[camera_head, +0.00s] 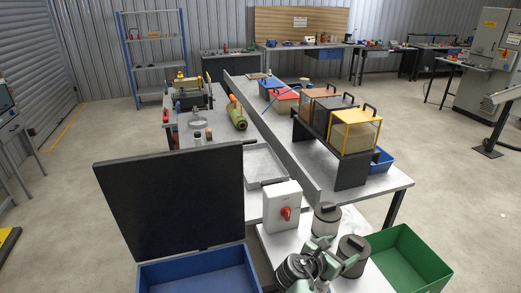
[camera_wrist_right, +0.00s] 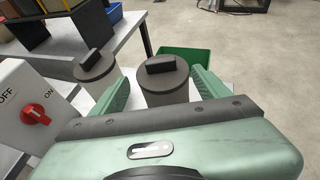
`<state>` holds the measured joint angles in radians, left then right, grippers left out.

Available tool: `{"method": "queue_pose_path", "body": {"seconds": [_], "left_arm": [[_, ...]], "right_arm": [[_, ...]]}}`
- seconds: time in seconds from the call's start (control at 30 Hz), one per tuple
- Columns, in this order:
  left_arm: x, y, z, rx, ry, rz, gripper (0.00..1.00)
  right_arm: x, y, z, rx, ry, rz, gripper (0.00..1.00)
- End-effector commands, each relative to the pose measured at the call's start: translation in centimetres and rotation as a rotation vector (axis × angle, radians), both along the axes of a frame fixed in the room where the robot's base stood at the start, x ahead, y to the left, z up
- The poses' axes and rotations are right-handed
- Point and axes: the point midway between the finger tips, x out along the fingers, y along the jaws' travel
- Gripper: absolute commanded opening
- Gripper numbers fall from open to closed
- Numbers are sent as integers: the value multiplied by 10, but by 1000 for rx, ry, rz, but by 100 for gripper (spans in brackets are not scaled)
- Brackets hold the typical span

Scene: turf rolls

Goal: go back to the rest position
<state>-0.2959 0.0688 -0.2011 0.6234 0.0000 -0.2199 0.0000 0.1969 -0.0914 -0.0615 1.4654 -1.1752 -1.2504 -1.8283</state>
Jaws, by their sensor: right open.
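My right gripper (camera_head: 335,252) is at the bottom centre of the head view, with its green fingers apart. In the right wrist view, the gripper (camera_wrist_right: 160,76) has one finger on each side of a pale canister with a dark lid (camera_wrist_right: 166,88). I cannot tell whether the fingers reach around that canister or stop short of it. It also shows in the head view (camera_head: 352,256). A second lidded canister (camera_head: 326,220) stands just behind it, and in the wrist view it is left of the fingers (camera_wrist_right: 96,68). My left gripper is not in view.
A white switch box with a red knob (camera_head: 282,206) stands left of the canisters. A green crate (camera_head: 412,258) is on the right, and a blue box with a raised black lid (camera_head: 172,195) on the left. A green roll (camera_head: 237,115) lies on the table behind. Open floor lies right.

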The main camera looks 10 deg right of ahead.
Motion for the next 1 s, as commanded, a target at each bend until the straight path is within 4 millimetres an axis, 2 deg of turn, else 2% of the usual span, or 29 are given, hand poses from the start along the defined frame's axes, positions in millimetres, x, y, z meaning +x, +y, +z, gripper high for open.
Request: {"method": "queue_pose_path", "body": {"seconds": [0.07,0.17,0.27,0.43,0.6,0.8,1.0], "left_arm": [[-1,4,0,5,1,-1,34],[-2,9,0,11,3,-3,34],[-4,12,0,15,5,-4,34],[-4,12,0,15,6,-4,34],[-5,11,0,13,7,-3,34],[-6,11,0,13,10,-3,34],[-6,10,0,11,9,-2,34]], "right_arm": [[-8,-1,-5,37,-29,-22,76],[-33,0,-20,178,-141,-102,76],[-74,6,-40,415,-321,-253,76],[-148,40,-60,856,-603,-598,76],[-196,75,-59,1125,-726,-878,76],[-237,109,-48,1307,-774,-1131,76],[-269,136,-33,1420,-779,-1344,76]]}}
